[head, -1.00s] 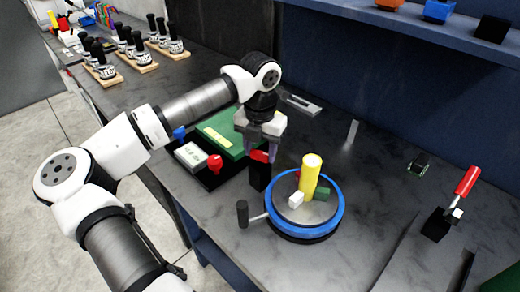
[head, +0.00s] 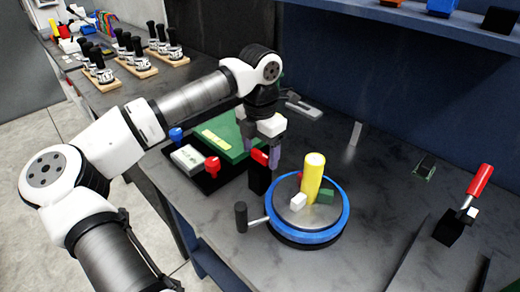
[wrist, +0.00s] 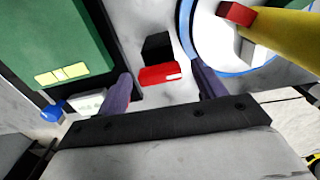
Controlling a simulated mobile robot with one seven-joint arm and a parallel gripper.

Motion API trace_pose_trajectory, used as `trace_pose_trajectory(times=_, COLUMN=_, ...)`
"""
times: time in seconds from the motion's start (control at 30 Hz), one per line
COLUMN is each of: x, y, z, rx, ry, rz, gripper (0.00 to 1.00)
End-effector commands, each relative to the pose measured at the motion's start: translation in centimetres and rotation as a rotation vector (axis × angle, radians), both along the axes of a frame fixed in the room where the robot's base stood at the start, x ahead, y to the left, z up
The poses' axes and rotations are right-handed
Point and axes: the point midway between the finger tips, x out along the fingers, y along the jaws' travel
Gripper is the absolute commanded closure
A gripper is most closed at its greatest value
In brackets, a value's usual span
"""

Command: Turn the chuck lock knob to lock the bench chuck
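The bench chuck, a round grey plate with a blue rim (head: 342,221), holds an upright yellow cylinder (head: 314,178) among small white, green and red blocks. Just left of it stands a black block (head: 259,180) with a red bar-shaped knob (head: 259,157) on top, apparently the lock knob. My gripper (head: 262,152) is over this knob, pointing down. In the wrist view the fingers of my gripper (wrist: 164,88) are apart, with the red knob (wrist: 160,76) between and slightly beyond them, and gaps on both sides. Contact is not visible.
A lever with a black grip (head: 241,217) sticks out left of the chuck. A black panel with a red knob (head: 212,166) and a blue knob (head: 176,134) lies left. A red-handled clamp (head: 479,180) stands right. The bench between is mostly clear.

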Motion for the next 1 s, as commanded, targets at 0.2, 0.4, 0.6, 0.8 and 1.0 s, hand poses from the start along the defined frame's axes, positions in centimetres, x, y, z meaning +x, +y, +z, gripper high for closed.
trace_pose_trajectory(times=0.2, x=0.0, y=0.0, z=0.0, rx=0.000, ry=0.000, rz=0.001, gripper=0.31)
trace_pose_trajectory(times=0.4, x=0.1, y=0.0, z=1.2, rx=0.001, ry=-0.002, rz=0.002, gripper=0.31)
trace_pose_trajectory(times=0.6, x=0.1, y=0.0, z=5.2, rx=0.002, ry=-0.005, rz=0.002, gripper=0.31)
trace_pose_trajectory(times=0.8, x=0.1, y=0.0, z=9.8, rx=0.002, ry=-0.004, rz=0.002, gripper=0.31)
trace_pose_trajectory(times=1.0, x=0.0, y=0.0, z=12.8, rx=0.000, ry=-0.001, rz=0.002, gripper=0.31)
